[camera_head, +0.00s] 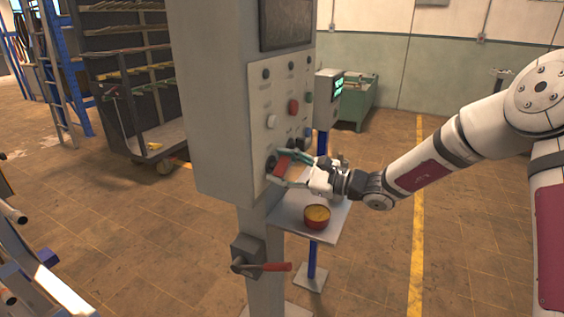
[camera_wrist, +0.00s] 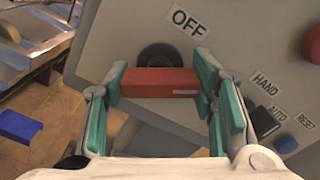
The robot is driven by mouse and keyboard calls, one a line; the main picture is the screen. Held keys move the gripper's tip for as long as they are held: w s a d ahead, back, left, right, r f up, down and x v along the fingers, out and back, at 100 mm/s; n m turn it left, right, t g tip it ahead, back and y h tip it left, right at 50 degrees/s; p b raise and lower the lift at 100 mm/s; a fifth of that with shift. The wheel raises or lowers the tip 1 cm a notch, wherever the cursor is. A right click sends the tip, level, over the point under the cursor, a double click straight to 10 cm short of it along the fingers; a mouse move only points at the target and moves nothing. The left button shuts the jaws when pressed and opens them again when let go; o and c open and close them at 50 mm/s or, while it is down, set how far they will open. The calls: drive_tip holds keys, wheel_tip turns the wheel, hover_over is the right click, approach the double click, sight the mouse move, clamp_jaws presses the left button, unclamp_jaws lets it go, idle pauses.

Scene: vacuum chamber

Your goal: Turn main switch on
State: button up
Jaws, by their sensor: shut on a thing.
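The main switch is a red bar handle (camera_wrist: 160,82) on a round black base (camera_wrist: 159,58), low on the grey control panel (camera_wrist: 235,50). An "OFF" label (camera_wrist: 189,21) sits beside it. In the head view the red handle (camera_head: 281,165) shows at the panel's lower left corner. My gripper (camera_wrist: 163,88), with teal finger pads, is shut on the red handle, one finger at each end of it. In the head view my gripper (camera_head: 285,170) reaches the panel from the right. The fingers partly hide the switch there.
Other knobs and buttons, including a red one (camera_head: 293,106), sit above the switch. A small shelf (camera_head: 330,222) with a red bowl (camera_head: 316,217) lies below my gripper. A red-handled lever (camera_head: 272,267) is on the post. Open floor lies to the right.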

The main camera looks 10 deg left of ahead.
drive_tip(key=m+p, duration=0.3)
drive_tip(key=m, duration=0.3)
drive_tip(key=shift+f+m, duration=0.1)
drive_tip(key=shift+m, duration=0.2)
idle(0.4)
drive_tip(key=o, duration=1.2)
drive_tip(key=shift+c, duration=0.2)
drive_tip(key=v, duration=1.2)
